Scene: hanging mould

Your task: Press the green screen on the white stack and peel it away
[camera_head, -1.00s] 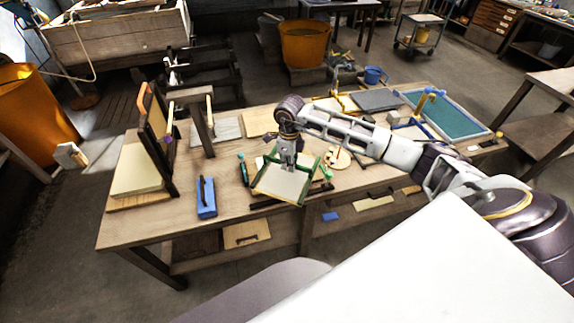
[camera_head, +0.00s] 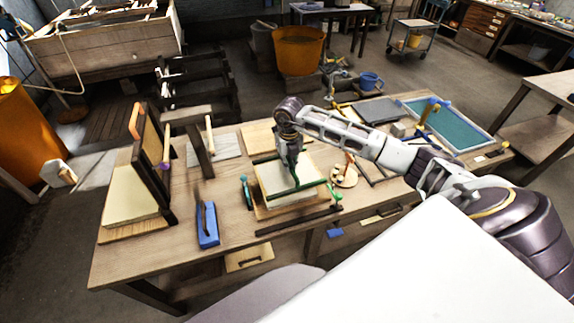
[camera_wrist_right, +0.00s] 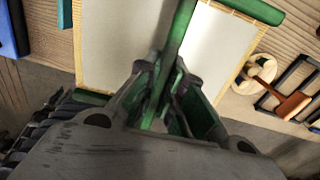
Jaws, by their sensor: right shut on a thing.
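The green screen (camera_head: 312,186) shows as thin green bars above the middle of the workbench, apparently steeply tilted; its mesh cannot be made out. My right gripper (camera_head: 291,160) is shut on one of its bars. In the right wrist view a green bar (camera_wrist_right: 180,32) runs from between the fingers of the right gripper (camera_wrist_right: 163,95) to a green crossbar. The white stack (camera_head: 272,177) lies below on a wooden board, its pale top largely uncovered; it also shows in the wrist view (camera_wrist_right: 110,45). Whether the screen touches the stack is unclear. My left gripper is out of view.
A blue box (camera_head: 207,238) and an upright wooden frame beside a cream stack (camera_head: 130,192) stand left. A round wooden piece (camera_head: 344,176) lies right of the white stack. A blue tray (camera_head: 457,130) is at the far right. The bench front has dark bars.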

